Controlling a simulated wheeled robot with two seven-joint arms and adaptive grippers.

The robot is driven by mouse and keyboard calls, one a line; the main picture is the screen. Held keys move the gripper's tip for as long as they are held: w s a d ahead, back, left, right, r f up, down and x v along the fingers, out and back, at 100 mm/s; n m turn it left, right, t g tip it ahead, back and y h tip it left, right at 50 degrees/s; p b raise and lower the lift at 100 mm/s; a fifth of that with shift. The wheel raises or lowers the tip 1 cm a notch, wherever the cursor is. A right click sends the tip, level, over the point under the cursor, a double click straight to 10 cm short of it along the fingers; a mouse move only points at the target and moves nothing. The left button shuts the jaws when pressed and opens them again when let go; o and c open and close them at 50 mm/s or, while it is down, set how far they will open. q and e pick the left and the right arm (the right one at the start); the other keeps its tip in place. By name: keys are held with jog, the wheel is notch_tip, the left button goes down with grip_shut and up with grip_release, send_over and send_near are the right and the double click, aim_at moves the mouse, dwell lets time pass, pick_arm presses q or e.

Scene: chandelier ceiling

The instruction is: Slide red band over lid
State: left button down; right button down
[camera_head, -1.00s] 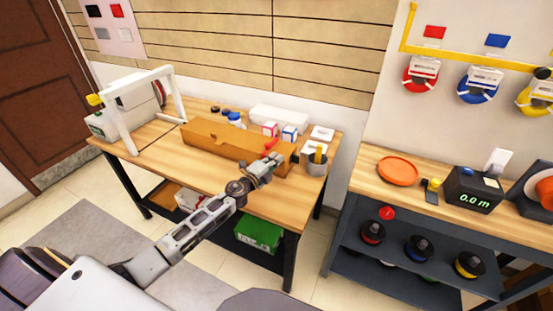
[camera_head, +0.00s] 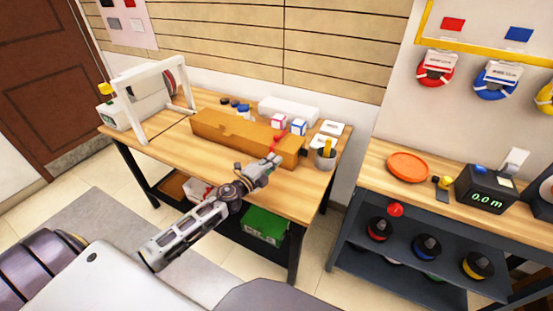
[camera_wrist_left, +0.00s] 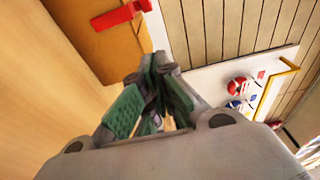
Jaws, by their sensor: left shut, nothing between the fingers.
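A long brown cardboard box (camera_head: 225,129) lies on the left wooden table. The red band (camera_head: 279,140) shows as a small red strip near the box's right end. In the left wrist view, the red band (camera_wrist_left: 120,15) lies across the edge of the brown box (camera_wrist_left: 88,38), with a small end sticking out. My left gripper (camera_head: 275,158) is just in front of the box's right end, close to the band. Its green-padded fingers (camera_wrist_left: 158,68) are shut with nothing between them. I cannot tell whether it touches the box. My right gripper is out of view.
A white frame (camera_head: 132,110) stands at the table's left. The table in front of the box is clear.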

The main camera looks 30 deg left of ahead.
pick_arm(q)
jog(key=shift+v, duration=1.15)
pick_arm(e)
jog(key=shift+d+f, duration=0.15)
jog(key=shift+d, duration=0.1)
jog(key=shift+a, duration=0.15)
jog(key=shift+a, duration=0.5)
pick_arm(q)
jog(key=shift+s, duration=0.1)
